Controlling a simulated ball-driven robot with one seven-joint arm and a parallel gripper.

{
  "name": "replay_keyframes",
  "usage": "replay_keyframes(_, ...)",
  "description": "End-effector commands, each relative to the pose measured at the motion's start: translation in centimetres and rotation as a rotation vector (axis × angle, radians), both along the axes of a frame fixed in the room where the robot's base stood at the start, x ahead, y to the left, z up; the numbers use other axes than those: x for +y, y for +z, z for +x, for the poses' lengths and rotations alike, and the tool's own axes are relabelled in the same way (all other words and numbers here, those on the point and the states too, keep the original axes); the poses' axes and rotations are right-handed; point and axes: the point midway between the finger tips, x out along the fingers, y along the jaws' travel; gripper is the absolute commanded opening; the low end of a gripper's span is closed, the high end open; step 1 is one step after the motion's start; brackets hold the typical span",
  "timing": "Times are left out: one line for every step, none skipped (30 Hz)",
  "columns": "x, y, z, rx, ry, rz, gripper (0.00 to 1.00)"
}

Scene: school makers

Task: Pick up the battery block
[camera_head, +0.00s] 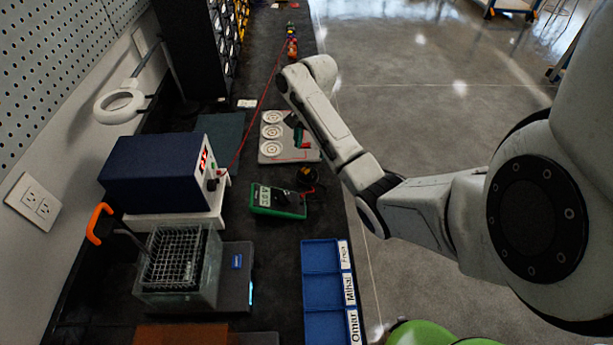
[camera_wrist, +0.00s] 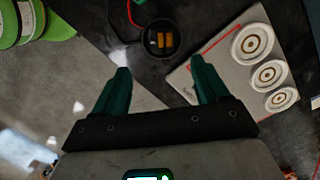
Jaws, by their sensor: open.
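A round black dish (camera_wrist: 147,45) with two yellow-orange blocks (camera_wrist: 160,39) in it lies just beyond my fingertips in the wrist view. The blocks look like the battery block, but I cannot be sure. The dish also shows in the head view (camera_head: 308,176), on the dark bench beside a green multimeter (camera_head: 277,201). My gripper (camera_wrist: 160,72) has two green fingers spread apart with nothing between them. In the head view, my gripper (camera_head: 301,134) is over the white plate, farther along the bench than the dish.
The white plate (camera_head: 272,158) with three round discs lies beyond the dish. A blue compartment tray (camera_head: 322,274) with name labels stands nearer. A blue power supply (camera_head: 154,172) and a glass tank (camera_head: 178,266) stand left. Red wires cross the bench; its right edge meets open floor.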

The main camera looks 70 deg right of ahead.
Motion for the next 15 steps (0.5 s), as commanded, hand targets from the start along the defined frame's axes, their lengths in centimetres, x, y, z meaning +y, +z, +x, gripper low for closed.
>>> replay_keyframes(0.1,-1.4,0.0,0.0,0.001,0.0,0.74)
replay_keyframes(0.2,-1.8,0.1,0.0,0.001,0.0,0.74)
replay_keyframes(0.2,-2.3,0.1,0.0,0.001,0.0,0.74)
replay_keyframes(0.3,-2.6,0.1,0.0,0.001,0.0,0.74)
replay_keyframes(0.3,-2.9,0.1,-0.001,0.001,0.0,0.74)
replay_keyframes(0.3,-3.2,0.1,-0.001,0.001,-0.001,0.74)
replay_keyframes(0.4,-3.4,0.1,-0.001,0.001,-0.001,0.74)
replay_keyframes(0.4,-3.5,0.1,-0.001,0.001,-0.001,0.74)
replay_keyframes(0.4,-3.5,0.1,-0.001,0.001,-0.001,0.74)
replay_keyframes(0.4,-3.6,0.1,-0.001,0.001,-0.001,0.74)
replay_keyframes(0.5,-3.7,0.1,-0.001,0.001,-0.001,0.74)
replay_keyframes(0.5,-4.0,0.2,-0.001,0.001,-0.001,0.74)
replay_keyframes(0.5,-4.2,0.2,-0.001,0.001,0.0,0.74)
replay_keyframes(0.6,-4.6,0.2,-0.001,0.001,0.0,0.74)
replay_keyframes(0.7,-5.0,0.3,-0.001,0.001,0.0,0.74)
